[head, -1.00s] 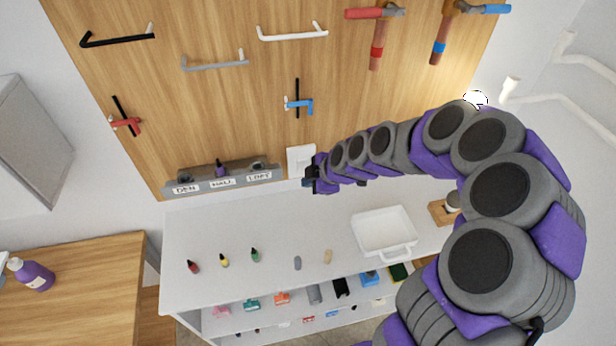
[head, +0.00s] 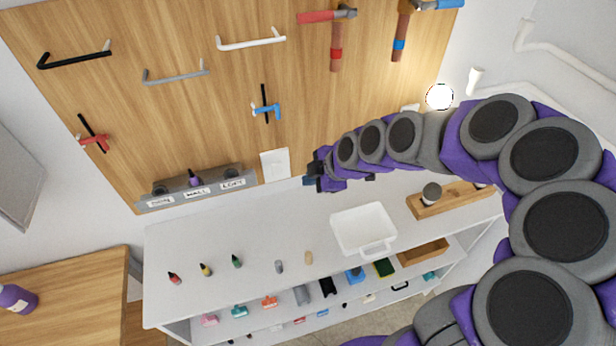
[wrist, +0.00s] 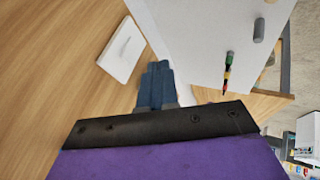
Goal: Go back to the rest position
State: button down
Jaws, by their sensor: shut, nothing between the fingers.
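My gripper (head: 311,181) is at the end of my purple and grey arm, in front of the wooden wall panel and above the white shelf's top (head: 215,240). In the wrist view its blue fingers (wrist: 155,85) are together with nothing between them. It is apart from the white wall plate (head: 275,165) to its left in the head view; the plate also shows in the wrist view (wrist: 121,50).
Small bottles, including a green-topped one (head: 236,261), stand on the shelf top. A white tray (head: 350,232) and a wooden block (head: 450,200) are to the right. A labelled grey holder (head: 197,187) is on the panel. A wooden table (head: 75,290) is at left.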

jog(key=s+d+r+m+g+h+b, duration=0.1)
jog(key=s+d+m, duration=0.4)
jog(key=s+m, duration=0.5)
jog(key=s+d+r+m+g+h+b, duration=0.1)
jog(key=s+d+m+g+h+b, duration=0.2)
jog(key=s+m, duration=0.7)
jog(key=s+d+g+h, duration=0.2)
jog(key=s, duration=1.1)
jog(key=shift+s+d+r, duration=0.1)
jog(key=shift+d, duration=0.05)
